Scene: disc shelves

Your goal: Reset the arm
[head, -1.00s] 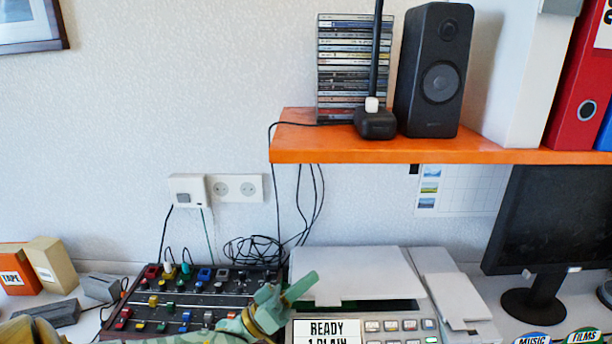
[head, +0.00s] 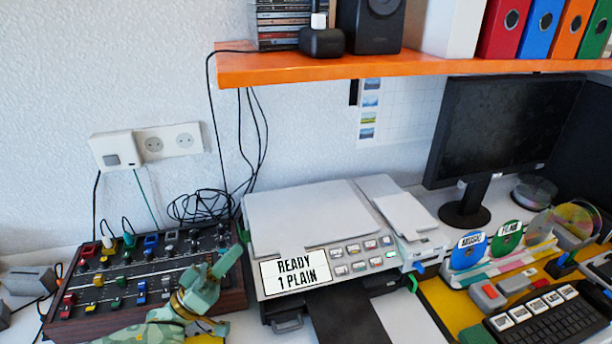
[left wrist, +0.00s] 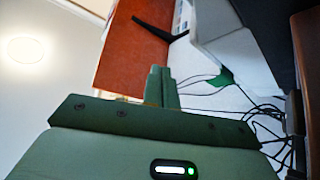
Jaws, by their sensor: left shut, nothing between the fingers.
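My left gripper (head: 226,266) shows low in the head view, in front of the right end of the mixer panel (head: 140,270) and left of the printer (head: 310,215). It is shut and empty, its green fingers together and pointing up to the right. In the left wrist view its closed fingers (left wrist: 161,87) stand in front of the orange shelf's underside (left wrist: 135,55), which is some way off. My right gripper is in neither view.
An orange shelf (head: 400,66) with binders runs above the desk. A monitor (head: 500,130), disc stands labelled MUSIC (head: 468,248) and FILMS (head: 508,236), and a keyboard (head: 550,320) are at the right. Loose black cables (head: 205,205) lie behind the mixer.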

